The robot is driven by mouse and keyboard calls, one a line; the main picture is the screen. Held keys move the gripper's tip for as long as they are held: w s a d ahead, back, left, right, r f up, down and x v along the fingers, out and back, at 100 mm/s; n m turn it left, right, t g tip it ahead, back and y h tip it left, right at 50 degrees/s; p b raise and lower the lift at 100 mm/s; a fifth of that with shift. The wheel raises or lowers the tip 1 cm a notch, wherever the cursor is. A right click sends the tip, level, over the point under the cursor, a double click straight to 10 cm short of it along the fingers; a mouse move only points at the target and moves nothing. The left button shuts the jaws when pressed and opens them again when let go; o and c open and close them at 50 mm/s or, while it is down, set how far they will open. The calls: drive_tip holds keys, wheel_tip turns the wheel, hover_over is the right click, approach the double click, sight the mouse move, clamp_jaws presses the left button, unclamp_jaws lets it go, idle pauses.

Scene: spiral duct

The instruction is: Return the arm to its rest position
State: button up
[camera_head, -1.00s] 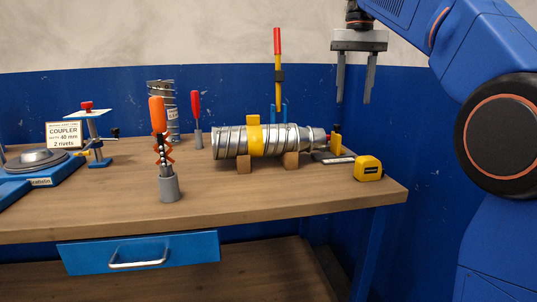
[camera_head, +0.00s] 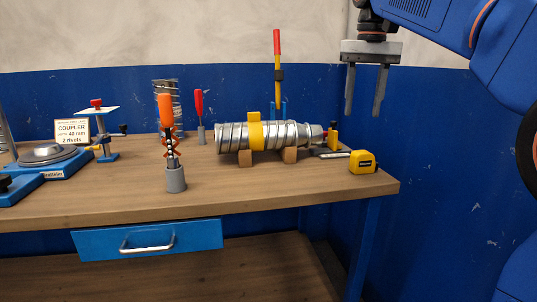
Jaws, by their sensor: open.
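My gripper (camera_head: 366,105) hangs at the upper right, fingers pointing down and apart, with nothing between them. It is in the air, above and to the right of the bench's right end. My blue arm (camera_head: 425,20) reaches in from the right edge and is bent above the gripper. Part of the arm is cut off by the frame.
The wooden bench (camera_head: 235,192) carries a spiral duct (camera_head: 290,135) on wooden blocks with a yellow band, a yellow tape measure (camera_head: 362,162), an orange-handled tool (camera_head: 166,110) in a grey holder and a coupler sign (camera_head: 73,131).

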drive_tip(key=s+d+f+t, duration=0.1)
drive_tip(key=s+d+f, duration=0.1)
drive_tip(key=s+f, duration=0.7)
drive_tip(key=s+d+f+t, duration=0.1)
drive_tip(key=s+d+f, duration=0.1)
drive_tip(key=s+f, duration=0.7)
drive_tip(key=s+d+f+n+t, duration=0.1)
drive_tip(key=s+f+t, duration=0.1)
drive_tip(key=s+f, duration=0.8)
wheel_tip(320, 180, down, 9)
drive_tip(key=shift+d+r, duration=0.1)
drive_tip(key=shift+d, duration=0.3)
